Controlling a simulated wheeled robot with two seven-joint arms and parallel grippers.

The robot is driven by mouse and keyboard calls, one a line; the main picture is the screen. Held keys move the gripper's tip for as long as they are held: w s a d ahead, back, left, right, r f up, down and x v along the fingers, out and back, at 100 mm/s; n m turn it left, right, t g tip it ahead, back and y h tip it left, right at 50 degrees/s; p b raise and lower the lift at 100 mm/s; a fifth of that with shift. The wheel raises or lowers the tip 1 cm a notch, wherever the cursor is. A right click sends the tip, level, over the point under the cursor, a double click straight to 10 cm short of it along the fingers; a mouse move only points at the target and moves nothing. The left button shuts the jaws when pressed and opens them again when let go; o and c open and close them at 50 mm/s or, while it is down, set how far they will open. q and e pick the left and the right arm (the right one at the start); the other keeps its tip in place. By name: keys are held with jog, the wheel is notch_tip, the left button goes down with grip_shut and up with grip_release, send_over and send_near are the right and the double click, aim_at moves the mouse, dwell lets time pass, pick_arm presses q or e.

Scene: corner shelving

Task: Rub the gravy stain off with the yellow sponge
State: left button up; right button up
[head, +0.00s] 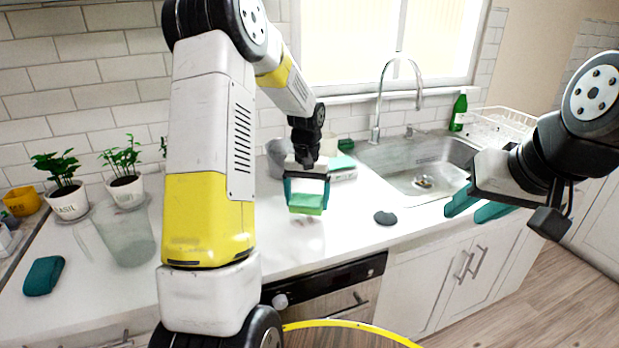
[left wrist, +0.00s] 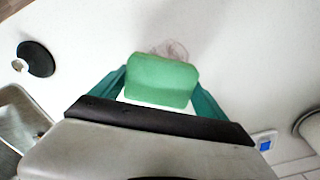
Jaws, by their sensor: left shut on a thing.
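My left gripper (head: 306,190) is shut on a green sponge (head: 306,204), which has a paler layer; no plainly yellow sponge shows. In the left wrist view, the sponge (left wrist: 160,78) sits between the teal fingers of the left gripper (left wrist: 160,95). A faint brownish-pink stain (left wrist: 172,47) shows on the white counter just beyond the sponge's edge, partly hidden by it. Whether the sponge touches the counter I cannot tell. My right gripper (head: 480,204) is empty, its teal fingers apart, in front of the sink.
A dark disc (head: 385,217) lies on the counter (head: 345,235) right of the sponge. The sink (head: 410,160) is beyond it. A clear jug (head: 125,237), potted plants (head: 67,202) and a teal block (head: 43,276) stand at the left. A grey container (head: 276,158) stands behind my left gripper.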

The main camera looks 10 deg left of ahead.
aim_at(307, 199)
pick_arm(q)
jog(key=shift+r, duration=2.65)
